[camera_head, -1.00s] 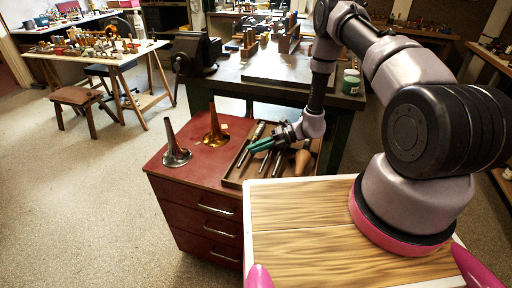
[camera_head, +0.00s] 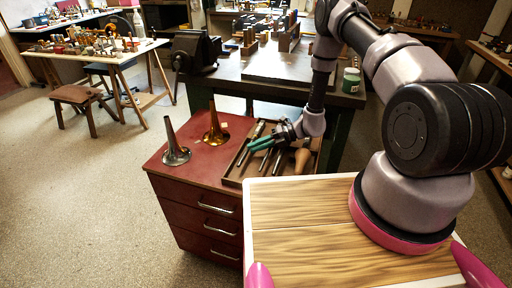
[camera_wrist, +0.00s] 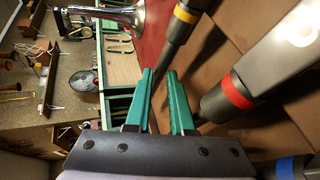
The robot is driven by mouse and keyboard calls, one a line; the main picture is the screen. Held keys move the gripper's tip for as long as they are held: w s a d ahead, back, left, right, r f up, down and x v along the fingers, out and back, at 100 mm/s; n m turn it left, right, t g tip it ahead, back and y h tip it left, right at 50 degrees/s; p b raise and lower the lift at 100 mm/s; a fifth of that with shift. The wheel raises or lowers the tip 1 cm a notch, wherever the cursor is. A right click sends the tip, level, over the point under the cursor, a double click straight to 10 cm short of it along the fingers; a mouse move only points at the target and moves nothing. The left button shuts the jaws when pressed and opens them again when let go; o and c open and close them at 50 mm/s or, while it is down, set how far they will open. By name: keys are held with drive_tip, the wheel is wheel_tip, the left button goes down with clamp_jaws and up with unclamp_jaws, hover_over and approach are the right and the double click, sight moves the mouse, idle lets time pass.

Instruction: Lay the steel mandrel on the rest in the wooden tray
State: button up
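The wooden tray (camera_head: 238,170) lies on the red cabinet top with several long tools in it. In the wrist view, one dark tool has a yellow band (camera_wrist: 187,13), a thicker grey and black one has a red band (camera_wrist: 237,91), and another has a blue band (camera_wrist: 287,168). I cannot tell for certain which is the steel mandrel, and the rest is not clear. My gripper (camera_head: 262,144) is low over the tray. Its green fingers (camera_wrist: 160,74) are apart, and the yellow-banded tool's dark end passes behind or between them. I see no firm hold.
A silver bell (camera_head: 176,153) and a brass bell (camera_head: 215,132) stand on the red cabinet (camera_head: 185,178) left of the tray. A tool with a wooden handle (camera_head: 302,158) lies at the tray's right side. A dark workbench (camera_head: 265,88) with a vise (camera_head: 195,52) stands behind.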

drive_tip(key=o, duration=0.4)
drive_tip(key=v, duration=1.1)
drive_tip(key=s+d+r+n+h, duration=0.1)
drive_tip(key=s+r+n+h, duration=0.1)
drive_tip(key=r+n, duration=0.95)
drive_tip(key=s+d+r+n+h, duration=0.1)
drive_tip(key=s+r+n+h, duration=0.2)
drive_tip(key=r, duration=1.5)
drive_tip(key=s+d+r+n+t+h, duration=0.2)
drive_tip(key=s+r+n, duration=0.3)
drive_tip(key=r, duration=0.1)
drive_tip(key=s+d+r+n+t+h, duration=0.2)
drive_tip(key=s+d+r+n+t, duration=0.1)
drive_tip(key=s+r+n, duration=0.3)
drive_tip(key=s+d+r+n+t+h, duration=0.2)
drive_tip(key=s+r+n, duration=0.3)
drive_tip(key=s+r, duration=0.1)
drive_tip(key=shift+s+d+r, duration=0.1)
drive_tip(key=shift+r, duration=0.35)
drive_tip(key=shift+s+d+r, duration=0.1)
drive_tip(key=shift+s+r, duration=0.05)
drive_tip(key=shift+r, duration=0.3)
